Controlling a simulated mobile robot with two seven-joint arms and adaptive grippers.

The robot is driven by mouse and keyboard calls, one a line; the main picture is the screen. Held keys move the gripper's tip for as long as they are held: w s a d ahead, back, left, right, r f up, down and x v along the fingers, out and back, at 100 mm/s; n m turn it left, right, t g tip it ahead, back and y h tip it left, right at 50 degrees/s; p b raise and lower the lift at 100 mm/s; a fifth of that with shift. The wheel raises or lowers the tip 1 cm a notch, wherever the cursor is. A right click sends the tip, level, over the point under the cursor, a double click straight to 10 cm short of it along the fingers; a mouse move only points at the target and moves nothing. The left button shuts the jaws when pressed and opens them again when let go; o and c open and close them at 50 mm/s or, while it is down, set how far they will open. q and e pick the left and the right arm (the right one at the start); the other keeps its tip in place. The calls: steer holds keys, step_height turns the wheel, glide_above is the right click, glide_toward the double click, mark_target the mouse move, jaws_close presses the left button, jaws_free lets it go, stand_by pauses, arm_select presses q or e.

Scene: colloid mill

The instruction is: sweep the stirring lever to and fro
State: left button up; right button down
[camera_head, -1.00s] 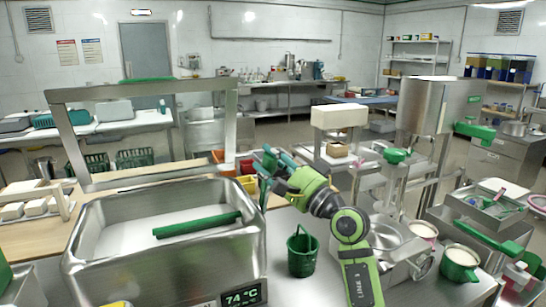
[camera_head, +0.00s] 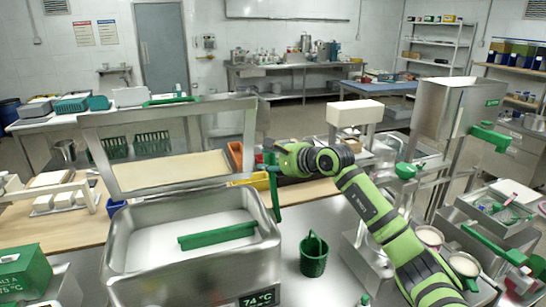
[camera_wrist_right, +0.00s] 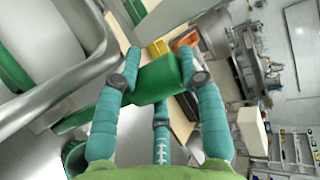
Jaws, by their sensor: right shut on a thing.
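The stirring lever (camera_head: 276,203) is a green upright handle at the right side of a steel vat (camera_head: 122,235) with a temperature display. My right gripper (camera_head: 271,165) is shut around the lever's upper part, level with the vat's frame. In the right wrist view, the teal fingers press on both sides of the green grip (camera_wrist_right: 158,80). In the head view the lever's top leans slightly left. A green bar (camera_head: 217,236) lies inside the vat across pale contents. The joint between lever and vat is hidden. My left gripper is not in view.
Yellow and orange bins (camera_head: 236,156) sit behind the lever. A steel frame (camera_head: 167,110) rises behind the vat. A steel hopper machine (camera_head: 450,110) stands at the right.

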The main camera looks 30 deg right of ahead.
steer(key=shift+w+f+g, duration=0.3)
steer(key=shift+f+g, duration=0.2)
steer(key=shift+f, duration=0.25)
steer(key=c, duration=0.6)
jaws_free()
steer(key=shift+o, duration=0.2)
steer(key=shift+w, duration=0.15)
steer(key=shift+r, duration=0.1)
steer(key=shift+s+d+r, duration=0.15)
steer(key=shift+s+r, duration=0.05)
steer(key=shift+s, duration=0.05)
steer(key=v, duration=1.1)
steer(key=shift+s+f, duration=0.1)
steer(key=shift+s, duration=0.1)
